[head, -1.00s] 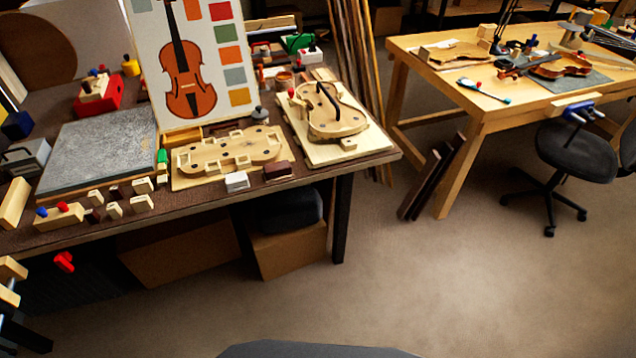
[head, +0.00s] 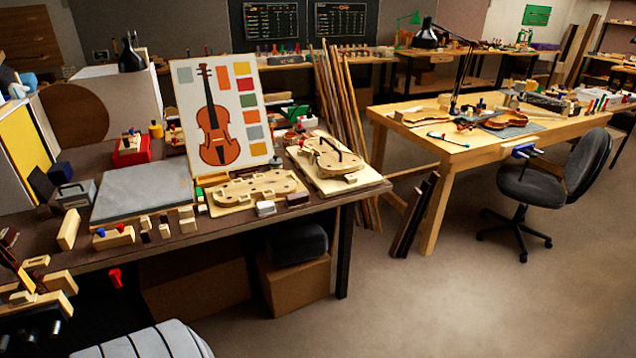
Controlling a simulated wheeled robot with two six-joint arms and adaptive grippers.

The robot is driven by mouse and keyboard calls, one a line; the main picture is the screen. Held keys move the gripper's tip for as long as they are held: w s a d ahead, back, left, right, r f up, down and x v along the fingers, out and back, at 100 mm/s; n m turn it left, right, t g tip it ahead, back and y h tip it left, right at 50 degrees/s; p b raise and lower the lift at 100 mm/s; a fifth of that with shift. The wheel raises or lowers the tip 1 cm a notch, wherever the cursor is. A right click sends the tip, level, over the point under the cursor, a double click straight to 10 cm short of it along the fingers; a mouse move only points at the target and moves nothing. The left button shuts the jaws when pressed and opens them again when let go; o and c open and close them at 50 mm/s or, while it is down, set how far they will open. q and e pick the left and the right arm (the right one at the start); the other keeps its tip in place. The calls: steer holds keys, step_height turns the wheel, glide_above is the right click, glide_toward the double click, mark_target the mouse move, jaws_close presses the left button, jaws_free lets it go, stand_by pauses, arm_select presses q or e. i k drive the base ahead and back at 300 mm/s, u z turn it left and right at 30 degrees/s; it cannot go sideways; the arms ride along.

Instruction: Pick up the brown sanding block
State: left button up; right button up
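A small brown block (head: 298,199), which looks like the sanding block, lies near the front right part of the dark brown bench (head: 352,192). A white block (head: 265,208) lies just to its left. The light wooden mould plate (head: 255,188) is right behind the two blocks. Neither of my grippers shows in the head view. Nothing is touching the brown block from above, and its top and front are visible.
A violin body on a board (head: 328,157) lies behind and right of the block. A violin poster (head: 222,118) stands behind the mould. Small wooden blocks (head: 165,230) and a grey slab (head: 143,192) are to the left. Open floor (head: 420,310) lies right of the bench.

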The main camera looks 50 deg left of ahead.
mark_target(297, 200)
steer(key=z, duration=0.15)
steer(key=i, duration=1.4)
steer(key=u, duration=0.4)
steer(key=i, duration=1)
steer(key=u, duration=1.35)
steer(key=i, duration=0.85)
steer(key=u, duration=0.8)
